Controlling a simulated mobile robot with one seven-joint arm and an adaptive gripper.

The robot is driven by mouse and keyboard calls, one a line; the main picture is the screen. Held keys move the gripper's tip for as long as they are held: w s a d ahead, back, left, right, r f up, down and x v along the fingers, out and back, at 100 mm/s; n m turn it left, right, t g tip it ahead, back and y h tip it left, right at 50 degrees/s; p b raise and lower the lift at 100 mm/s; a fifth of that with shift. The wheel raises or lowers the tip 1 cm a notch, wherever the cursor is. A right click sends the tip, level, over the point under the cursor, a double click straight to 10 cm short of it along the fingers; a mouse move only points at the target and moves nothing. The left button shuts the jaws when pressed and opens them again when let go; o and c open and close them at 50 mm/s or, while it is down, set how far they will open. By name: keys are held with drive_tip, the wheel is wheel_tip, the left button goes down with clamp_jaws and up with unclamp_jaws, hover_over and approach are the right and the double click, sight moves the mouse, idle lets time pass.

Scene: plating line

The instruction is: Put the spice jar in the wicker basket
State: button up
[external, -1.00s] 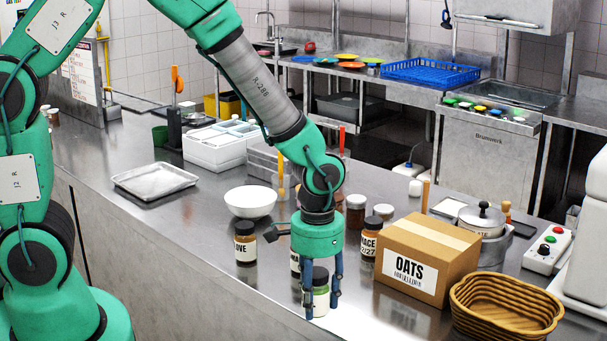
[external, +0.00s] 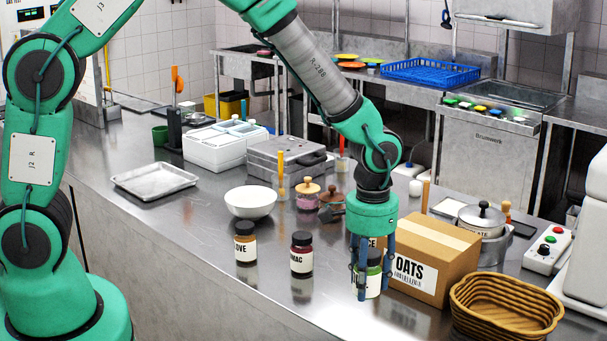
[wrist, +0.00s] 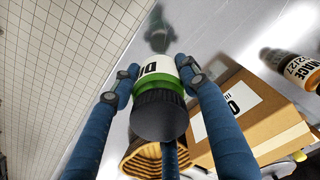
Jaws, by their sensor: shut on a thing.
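My gripper (external: 371,290) is shut on a spice jar (external: 374,286), with a blue finger on each side of it. In the wrist view the jar (wrist: 158,95) shows a black lid, green contents and a white label that is only partly readable. The jar looks upright and lifted a little above the steel counter. The wicker basket (external: 465,322) stands to the right of my gripper, near the counter's front edge. It also shows in the wrist view (wrist: 137,157), partly hidden behind the jar and a finger. The basket looks empty.
An OATS carton (external: 450,255) stands right beside my gripper, just behind the basket. Two labelled jars, one dark (external: 301,255) and one brown (external: 245,243), stand to the left. A white bowl (external: 250,203) is further back. A control box (external: 547,250) stands behind the basket.

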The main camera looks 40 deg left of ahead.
drive_tip(key=w+d+r+p, duration=0.3)
drive_tip(key=w+d+p, duration=0.1)
drive_tip(key=w+d, duration=0.5)
drive_tip(key=p, duration=0.6)
hover_over(493, 308)
drive_tip(key=s+d, duration=0.2)
drive_tip(key=s, duration=0.3)
drive_tip(key=shift+s+a+f, duration=0.1)
drive_tip(key=shift+f, duration=0.15)
drive_tip(key=shift+f+p, duration=0.65)
drive_tip(key=shift+f, duration=2.25)
drive_tip(key=shift+f, duration=0.15)
drive_tip(key=shift+f+p, duration=0.3)
drive_tip(key=shift+f, duration=1.65)
drive_tip(key=shift+f, duration=0.15)
